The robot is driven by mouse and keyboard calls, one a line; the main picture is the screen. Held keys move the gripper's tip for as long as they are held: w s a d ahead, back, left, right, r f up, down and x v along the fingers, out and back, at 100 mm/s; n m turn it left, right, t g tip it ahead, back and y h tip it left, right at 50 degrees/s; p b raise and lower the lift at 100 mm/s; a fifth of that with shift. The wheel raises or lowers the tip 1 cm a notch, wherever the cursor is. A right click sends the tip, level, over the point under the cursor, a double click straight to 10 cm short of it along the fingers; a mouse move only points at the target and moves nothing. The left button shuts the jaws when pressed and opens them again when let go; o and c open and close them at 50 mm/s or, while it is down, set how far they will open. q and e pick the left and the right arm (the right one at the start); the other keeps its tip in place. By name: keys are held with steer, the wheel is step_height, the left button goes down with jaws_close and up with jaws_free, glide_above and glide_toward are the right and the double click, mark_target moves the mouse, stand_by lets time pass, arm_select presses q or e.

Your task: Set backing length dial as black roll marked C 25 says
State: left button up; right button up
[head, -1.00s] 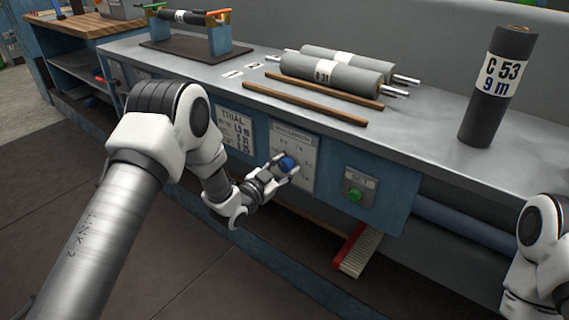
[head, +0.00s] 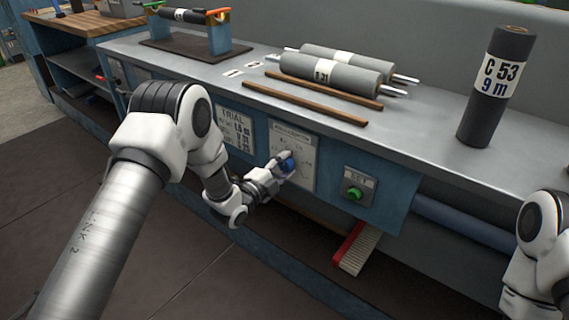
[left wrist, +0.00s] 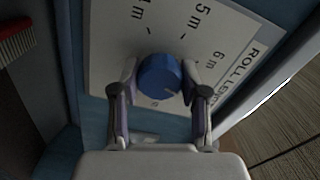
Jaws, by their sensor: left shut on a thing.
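The blue dial knob (left wrist: 158,75) sits on a white scale plate (left wrist: 115,45) with 4 m, 5 m and 6 m readable in the left wrist view. A pale line shows on the knob's lower right. My left gripper (left wrist: 160,82) is shut on the knob, a finger on each side. In the head view, the left gripper (head: 284,166) covers much of the knob. A black roll (head: 497,85) marked C 53, 9 m stands upright at the bench's right. Another dark roll (head: 180,15) lies in a stand at the back; its label is too small to read surely. My right gripper is out of view.
A green button (head: 354,194) is on the panel right of the dial. A TRIAL card (head: 234,130) hangs left of it. Grey rollers (head: 325,75) and wooden strips (head: 317,98) lie on the bench. A red-backed brush (head: 355,250) is below the panel.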

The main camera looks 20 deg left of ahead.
arm_select(q)
steer(key=shift+w+a+r+m, duration=0.1)
steer(key=shift+r+m, duration=0.05)
steer(key=shift+m, duration=0.95)
steer(key=o, duration=1.1)
steer(key=shift+o, duration=0.2)
